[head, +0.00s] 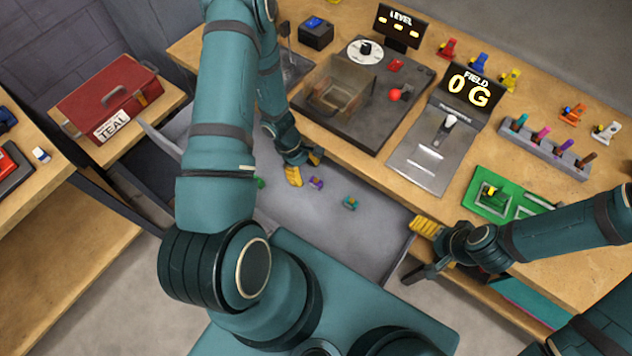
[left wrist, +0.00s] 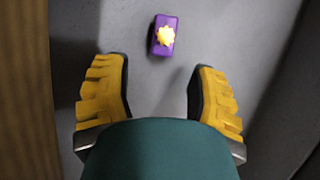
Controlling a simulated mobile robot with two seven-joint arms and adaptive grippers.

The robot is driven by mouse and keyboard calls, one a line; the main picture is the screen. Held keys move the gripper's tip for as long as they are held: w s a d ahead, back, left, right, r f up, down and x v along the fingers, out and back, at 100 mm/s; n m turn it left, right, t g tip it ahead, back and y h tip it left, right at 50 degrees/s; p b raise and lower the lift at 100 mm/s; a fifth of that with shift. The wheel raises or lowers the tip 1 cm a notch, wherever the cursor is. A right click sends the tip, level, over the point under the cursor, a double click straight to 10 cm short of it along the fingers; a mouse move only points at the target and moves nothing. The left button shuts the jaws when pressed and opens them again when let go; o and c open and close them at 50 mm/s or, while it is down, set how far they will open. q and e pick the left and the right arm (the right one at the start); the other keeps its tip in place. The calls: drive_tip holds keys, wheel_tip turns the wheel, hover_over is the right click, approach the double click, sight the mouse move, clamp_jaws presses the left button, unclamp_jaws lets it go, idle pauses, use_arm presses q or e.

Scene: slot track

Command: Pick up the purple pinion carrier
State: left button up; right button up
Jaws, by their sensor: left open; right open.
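The purple pinion carrier (head: 316,183) lies on the grey floor of the open drawer (head: 330,215), just right of my left gripper (head: 304,171) in the head view. In the left wrist view it is a small purple block (left wrist: 165,36) with a yellow gear on top, ahead of the fingertips and apart from them. My left gripper (left wrist: 160,90) is open and empty, with its yellow fingers on either side. My right gripper (head: 428,248) is open and empty at the right end of the drawer.
A teal carrier (head: 350,203) and a partly hidden green one (head: 260,183) lie in the drawer too. The bench edge runs close above the drawer. A tester with a lever (head: 440,140), a green board (head: 500,198) and a pegged block (head: 545,145) stand on the bench.

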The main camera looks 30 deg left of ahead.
sight(315, 180)
use_arm(q)
drive_tip(key=d, duration=0.3)
drive_tip(key=shift+d+f, duration=0.1)
drive_tip(key=shift+f, duration=0.1)
drive_tip(key=shift+s+d+f+b, duration=0.1)
drive_tip(key=shift+f+b, duration=0.1)
drive_tip(key=shift+f, duration=0.15)
drive_tip(key=shift+d+f+b, duration=0.1)
drive_tip(key=shift+f+b, duration=0.05)
drive_tip(key=shift+f, duration=0.2)
drive_tip(key=shift+d+f, duration=0.2)
drive_tip(key=shift+f, duration=0.25)
drive_tip(key=shift+o, duration=0.2)
clamp_jaws()
